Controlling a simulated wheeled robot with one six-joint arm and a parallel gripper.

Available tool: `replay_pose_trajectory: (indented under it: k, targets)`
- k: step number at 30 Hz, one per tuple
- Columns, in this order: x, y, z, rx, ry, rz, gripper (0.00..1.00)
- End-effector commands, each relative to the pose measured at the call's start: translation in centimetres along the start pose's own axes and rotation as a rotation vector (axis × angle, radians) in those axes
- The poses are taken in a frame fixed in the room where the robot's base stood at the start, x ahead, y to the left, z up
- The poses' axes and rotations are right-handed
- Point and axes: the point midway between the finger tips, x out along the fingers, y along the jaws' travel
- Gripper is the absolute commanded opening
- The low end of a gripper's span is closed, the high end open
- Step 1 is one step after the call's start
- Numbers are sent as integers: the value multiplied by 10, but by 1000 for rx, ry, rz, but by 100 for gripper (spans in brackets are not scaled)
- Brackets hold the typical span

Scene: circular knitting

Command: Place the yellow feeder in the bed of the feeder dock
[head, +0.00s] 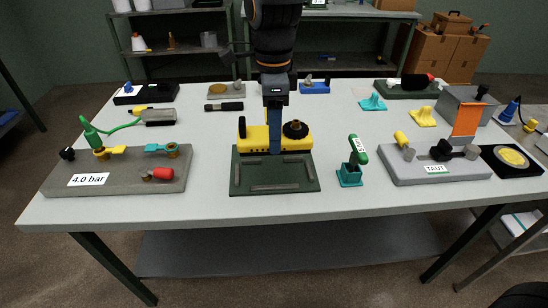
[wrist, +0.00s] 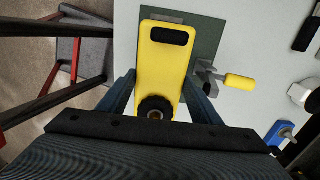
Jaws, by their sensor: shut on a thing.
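The yellow feeder (head: 250,137) is a long yellow block with a large dark knob at its right end and a dark upright part at its left. My gripper (head: 275,140) is shut on it, pointing down. In the wrist view the yellow feeder (wrist: 158,65) shows from above, between my gripper's fingers (wrist: 157,95), with its knob close to the gripper body. The dark green feeder dock (head: 275,190) has grey strips framing its bed. The feeder is over the dock's back part in the head view. The dock (wrist: 208,30) is partly hidden beneath it. I cannot tell whether they touch.
A grey clamp with a yellow handle (wrist: 238,81) stands beside the dock. A teal holder with a green lever (head: 350,172) stands right of the dock. The grey 4.0 bar board (head: 125,180) lies left; the TAUT board (head: 450,170) lies right.

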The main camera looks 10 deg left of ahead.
Motion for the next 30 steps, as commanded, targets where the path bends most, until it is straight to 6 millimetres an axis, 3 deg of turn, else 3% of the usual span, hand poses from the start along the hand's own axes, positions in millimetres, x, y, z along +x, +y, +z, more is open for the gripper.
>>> replay_pose_trajectory:
  k: [3, 9, 14, 23, 30]
  targets:
    - [26, 1, 0, 1, 1, 4, 18]
    - [52, -1, -1, 2, 0, -1, 18]
    - [59, -1, -1, 2, 0, -1, 18]
    - [93, 0, -1, 2, 0, 0, 18]
    - [95, -1, -1, 1, -1, -2, 18]
